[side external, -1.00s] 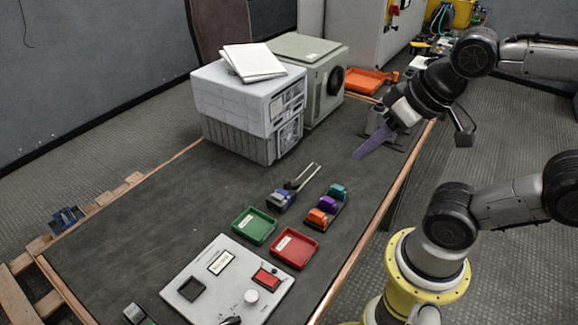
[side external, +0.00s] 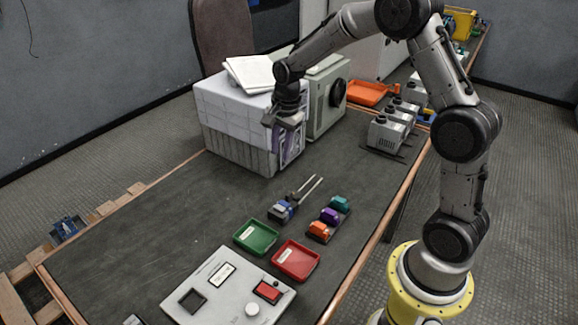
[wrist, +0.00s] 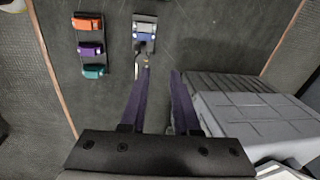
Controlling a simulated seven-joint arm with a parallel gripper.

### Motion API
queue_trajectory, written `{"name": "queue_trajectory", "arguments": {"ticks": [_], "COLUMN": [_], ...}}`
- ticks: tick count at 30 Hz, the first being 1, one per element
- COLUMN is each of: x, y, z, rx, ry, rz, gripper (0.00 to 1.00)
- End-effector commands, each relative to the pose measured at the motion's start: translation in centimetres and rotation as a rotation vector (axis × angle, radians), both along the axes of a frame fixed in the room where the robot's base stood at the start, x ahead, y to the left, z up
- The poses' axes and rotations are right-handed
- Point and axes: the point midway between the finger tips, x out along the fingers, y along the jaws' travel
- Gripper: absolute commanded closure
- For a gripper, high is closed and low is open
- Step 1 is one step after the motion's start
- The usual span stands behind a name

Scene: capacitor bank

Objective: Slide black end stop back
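The small rail assembly with blue and grey blocks (side external: 282,209) stands mid-table, its thin rods (side external: 309,186) pointing away from the blocks. A small dark piece (side external: 293,198) sits where the rods meet the blocks; it looks like the black end stop, but is too small to be sure. The blocks also show at the top of the wrist view (wrist: 144,32). My gripper (side external: 291,150) hangs above the table in front of the white box, with its purple fingers pointing down. In the wrist view its fingers (wrist: 161,71) are apart with nothing between them. The rods are partly hidden behind the left finger.
The white box (side external: 235,110) is close beside my gripper. A block row in orange, purple and teal (side external: 330,217) stands right of the rail. Green (side external: 257,237) and red (side external: 296,261) trays and a control panel (side external: 228,291) lie nearer. Grey machines (side external: 385,133) stand at the right edge.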

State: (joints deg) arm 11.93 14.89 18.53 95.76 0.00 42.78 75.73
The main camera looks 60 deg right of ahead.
Motion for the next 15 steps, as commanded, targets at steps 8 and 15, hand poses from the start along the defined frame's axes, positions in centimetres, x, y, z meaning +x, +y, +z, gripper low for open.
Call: {"name": "queue_trajectory", "arguments": {"ticks": [8, 15], "x": [-1.2, -1.3], "y": [-1.7, -1.8], "z": [-6.8, -7.9], "rx": [0.032, 0.032], "ry": [0.136, 0.139], "rz": [-0.039, -0.042], "gripper": [0.7, 0.7]}}
